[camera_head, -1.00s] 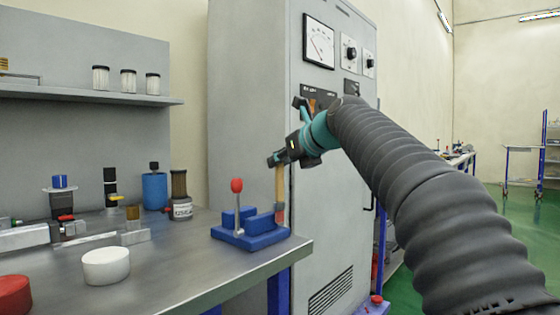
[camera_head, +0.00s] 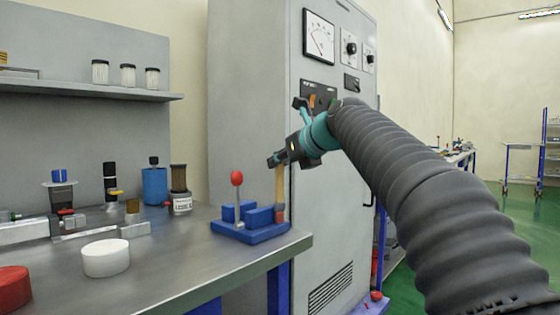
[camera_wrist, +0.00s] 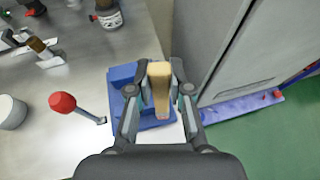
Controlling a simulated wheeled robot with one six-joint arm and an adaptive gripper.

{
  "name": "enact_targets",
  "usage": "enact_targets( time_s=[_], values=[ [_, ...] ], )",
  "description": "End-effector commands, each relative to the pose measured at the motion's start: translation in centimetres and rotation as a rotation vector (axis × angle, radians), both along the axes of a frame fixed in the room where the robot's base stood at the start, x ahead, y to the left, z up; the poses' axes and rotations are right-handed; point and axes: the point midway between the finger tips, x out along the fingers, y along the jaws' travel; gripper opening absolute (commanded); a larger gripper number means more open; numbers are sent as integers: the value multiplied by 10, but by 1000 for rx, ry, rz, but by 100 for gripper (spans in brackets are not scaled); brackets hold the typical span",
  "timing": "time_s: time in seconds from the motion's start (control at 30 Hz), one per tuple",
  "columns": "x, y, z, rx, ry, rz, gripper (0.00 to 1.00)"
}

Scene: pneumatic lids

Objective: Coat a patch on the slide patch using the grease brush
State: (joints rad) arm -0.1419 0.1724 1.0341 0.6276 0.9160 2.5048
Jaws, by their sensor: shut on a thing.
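The grease brush (camera_head: 280,186) has a light wooden handle and stands nearly upright at the right end of a blue holder (camera_head: 262,236). Its lower end is darker reddish and sits at the holder; I cannot tell whether it touches it. My gripper (camera_head: 277,160) is shut on the upper part of the handle. In the wrist view the handle (camera_wrist: 160,88) is between the fingers of my gripper (camera_wrist: 168,92), above the blue holder (camera_wrist: 122,76). A slide patch is not clearly recognisable; a grey rail assembly (camera_head: 100,233) lies at the left of the bench.
A red-knobbed lever (camera_head: 237,178) stands close left of the brush. A white round lid (camera_head: 106,258) and a red one (camera_head: 14,288) lie on the bench front. A labelled jar (camera_head: 180,203) and blue canister (camera_head: 154,186) stand behind. A tall grey cabinet (camera_head: 245,120) is close behind the gripper.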

Motion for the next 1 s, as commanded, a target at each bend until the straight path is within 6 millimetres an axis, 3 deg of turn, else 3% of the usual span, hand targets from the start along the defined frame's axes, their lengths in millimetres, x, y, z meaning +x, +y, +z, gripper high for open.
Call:
enact_targets(
  time_s=[0.23,1.0],
  values=[
    [-3,2,-1,1,-1,0,0],
    [-38,29,0,1,-1,0,0]
  ],
)
